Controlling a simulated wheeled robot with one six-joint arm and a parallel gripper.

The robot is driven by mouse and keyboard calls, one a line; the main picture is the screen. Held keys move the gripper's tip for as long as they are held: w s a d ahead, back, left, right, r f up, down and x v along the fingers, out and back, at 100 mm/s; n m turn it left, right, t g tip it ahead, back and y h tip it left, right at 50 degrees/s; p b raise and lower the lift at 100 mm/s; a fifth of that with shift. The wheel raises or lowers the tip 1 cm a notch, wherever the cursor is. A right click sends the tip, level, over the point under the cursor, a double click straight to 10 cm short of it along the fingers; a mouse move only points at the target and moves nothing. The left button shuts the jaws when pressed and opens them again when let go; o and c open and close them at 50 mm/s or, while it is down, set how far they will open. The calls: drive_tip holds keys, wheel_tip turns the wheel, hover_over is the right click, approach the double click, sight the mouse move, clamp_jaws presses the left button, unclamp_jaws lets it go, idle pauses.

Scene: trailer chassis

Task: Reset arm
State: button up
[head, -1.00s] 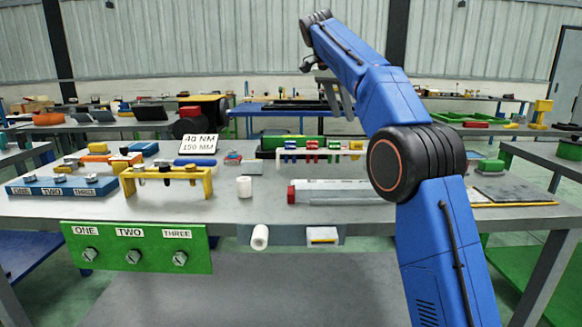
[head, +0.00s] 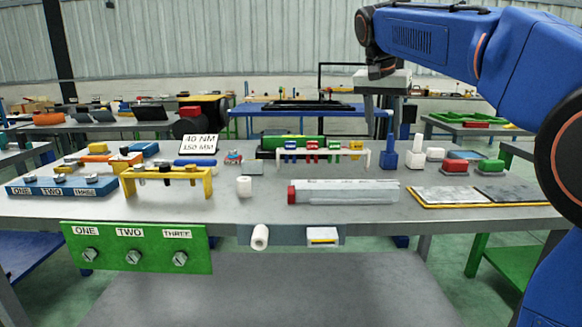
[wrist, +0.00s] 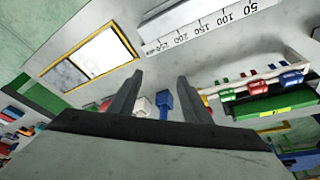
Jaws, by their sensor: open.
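My gripper (head: 383,112) hangs from my blue arm at the upper right of the head view, above the back right part of the workbench (head: 330,212). Its two fingers point down and are spread apart with nothing between them. In the wrist view the gripper (wrist: 157,82) shows two dark fingers, apart and empty. Beyond them are a blue block with a post (wrist: 165,103) and a white block (wrist: 140,106). In the head view the blue post (head: 389,152) stands on the bench below the gripper.
The bench holds a caliper-like grey bar (head: 345,192), a yellow rack (head: 167,183), a blue labelled block (head: 62,187), a coloured-clip rack (head: 313,152), red and green blocks (head: 455,166), and flat plates (head: 445,195). A green bolt panel (head: 135,248) hangs in front. The air above the bench's left half is clear.

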drive_tip(key=s+d+f+n+t+y, duration=0.1)
drive_tip(key=s+d+f+n, duration=0.1)
drive_tip(key=s+f, duration=0.6)
drive_tip(key=s+d+f+n, duration=0.2)
drive_tip(key=s+f, duration=0.3)
drive_tip(key=s, duration=0.7)
drive_tip(key=s+f+n+t+y, duration=0.1)
drive_tip(key=s+f+n, duration=0.2)
drive_tip(key=s+f, duration=1.3)
wheel_tip(320, 180, down, 3)
drive_tip(key=shift+s+d+r, duration=0.15)
drive_tip(key=shift+s+d, duration=0.15)
drive_tip(key=shift+d, duration=0.05)
